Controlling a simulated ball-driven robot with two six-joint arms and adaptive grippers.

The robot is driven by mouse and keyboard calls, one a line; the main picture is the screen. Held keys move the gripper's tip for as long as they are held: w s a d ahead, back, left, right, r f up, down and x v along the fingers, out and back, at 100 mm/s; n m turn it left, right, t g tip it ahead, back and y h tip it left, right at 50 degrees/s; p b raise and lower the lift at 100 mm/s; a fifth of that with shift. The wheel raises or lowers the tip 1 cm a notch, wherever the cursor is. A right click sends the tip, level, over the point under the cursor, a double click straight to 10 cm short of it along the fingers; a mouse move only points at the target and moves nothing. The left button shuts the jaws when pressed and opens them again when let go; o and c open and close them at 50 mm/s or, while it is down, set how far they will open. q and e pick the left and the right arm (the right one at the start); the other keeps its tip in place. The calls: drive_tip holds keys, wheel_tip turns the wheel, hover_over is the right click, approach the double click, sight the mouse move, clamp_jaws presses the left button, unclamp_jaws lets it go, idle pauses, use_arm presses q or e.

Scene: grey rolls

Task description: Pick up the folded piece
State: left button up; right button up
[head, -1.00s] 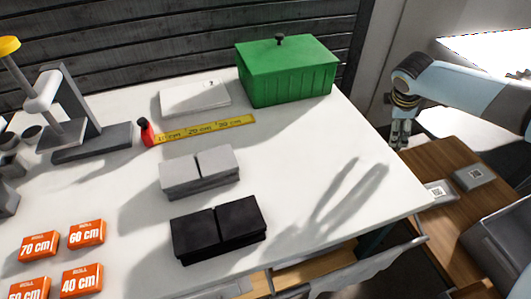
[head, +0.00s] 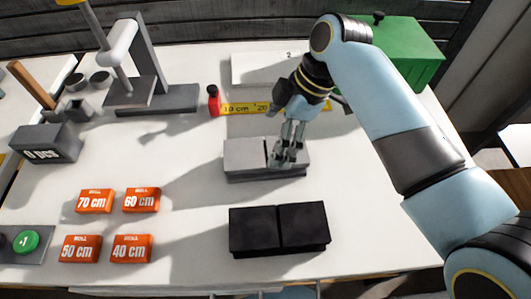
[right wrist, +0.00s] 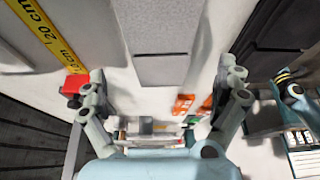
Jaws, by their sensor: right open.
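A light grey folded piece (head: 245,157) lies on the white table, a flat block with a seam across its middle. A black piece (head: 262,229) of like shape lies in front of it. My right gripper (head: 287,158) is over the right half of the grey piece and hides part of it. In the right wrist view the fingers are spread wide and empty, with the grey piece (right wrist: 155,30) between and beyond them. Whether the fingertips touch it I cannot tell. My left gripper is not in view.
A yellow measuring tape (head: 245,108) with a red end (head: 214,101) lies behind the grey piece. A white slab (head: 262,68) and green box (head: 405,50) stand at the back. Orange labelled blocks (head: 94,201) lie front left. A grey stand (head: 150,65) is back left.

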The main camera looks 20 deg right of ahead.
sight(266, 151)
drive_tip(key=shift+a+f, duration=0.25)
drive_tip(key=shift+f, duration=0.45)
drive_tip(key=x, duration=0.4)
drive_tip(key=shift+f, duration=0.3)
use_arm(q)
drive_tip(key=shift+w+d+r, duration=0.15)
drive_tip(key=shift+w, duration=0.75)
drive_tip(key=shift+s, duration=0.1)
use_arm(e)
drive_tip(key=shift+c, duration=0.4)
drive_tip(key=c, duration=0.4)
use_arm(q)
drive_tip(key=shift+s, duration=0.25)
use_arm(e)
drive_tip(key=c, duration=0.6)
